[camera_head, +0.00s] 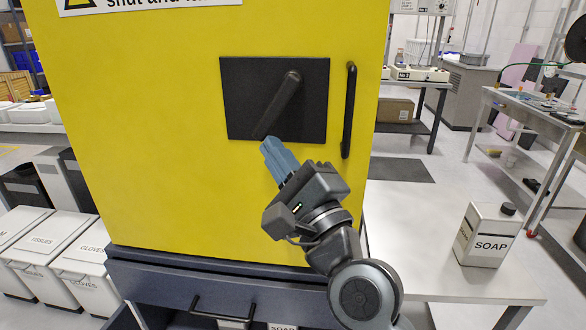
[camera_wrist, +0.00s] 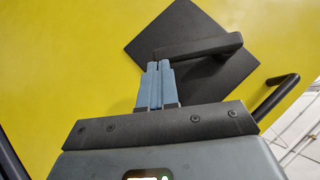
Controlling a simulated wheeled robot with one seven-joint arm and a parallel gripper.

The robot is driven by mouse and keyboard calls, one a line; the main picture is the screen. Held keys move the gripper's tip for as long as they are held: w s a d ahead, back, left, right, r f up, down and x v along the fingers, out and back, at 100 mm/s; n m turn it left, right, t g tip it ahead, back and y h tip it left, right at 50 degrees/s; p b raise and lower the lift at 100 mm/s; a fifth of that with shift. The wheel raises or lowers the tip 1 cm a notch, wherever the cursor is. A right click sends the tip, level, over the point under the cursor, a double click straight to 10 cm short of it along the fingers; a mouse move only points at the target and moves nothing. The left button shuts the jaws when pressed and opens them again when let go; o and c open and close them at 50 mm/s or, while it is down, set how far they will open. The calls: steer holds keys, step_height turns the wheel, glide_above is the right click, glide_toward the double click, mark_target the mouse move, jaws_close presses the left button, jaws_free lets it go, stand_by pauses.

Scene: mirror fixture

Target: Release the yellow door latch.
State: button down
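The yellow door (camera_head: 150,130) has a dark square plate (camera_head: 245,80) bearing a black latch lever (camera_head: 278,106). In the head view the lever slants from its pivot at upper right down to its free end at lower left. My gripper (camera_head: 270,143) is just below that free end, at the plate's lower edge. In the wrist view the lever (camera_wrist: 195,48) runs across above the blue fingertips of my gripper (camera_wrist: 158,66). The fingers are together with nothing visible between them. I cannot tell whether the tips touch the lever.
A vertical black door handle (camera_head: 349,110) stands right of the plate. Below the door is a dark drawer front (camera_head: 220,285) with a bar handle. A white table (camera_head: 430,235) at right carries a soap container (camera_head: 485,235). White bins (camera_head: 85,275) stand on the left floor.

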steer(key=shift+w+a+r+m+t+h+b, duration=0.15)
steer(key=shift+a+m+t+h+b, duration=0.3)
steer(key=shift+m, duration=0.4)
steer(key=shift+s+a+r+m+t+h+b, duration=0.1)
steer(key=shift+a+r+m+t+h+b, duration=0.1)
steer(key=shift+a+m+t, duration=0.4)
steer(key=shift+w+a+r+m+t+h+b, duration=0.1)
steer(key=shift+a+m+t+h+b, duration=0.2)
steer(key=shift+m+t, duration=0.55)
steer(key=shift+a+r+m+t+h+b, duration=0.8)
steer(key=shift+m+h+b, duration=0.3)
steer(key=shift+m+h, duration=0.95)
steer(key=shift+a+r+m+t+h+b, duration=0.6)
steer(key=shift+r+m+t+h+b, duration=0.6)
steer(key=shift+m, duration=1.35)
steer(key=shift+a+r+m+t+h+b, duration=0.45)
steer(key=shift+a+m+h+b, duration=0.4)
steer(key=shift+m+h, duration=1.3)
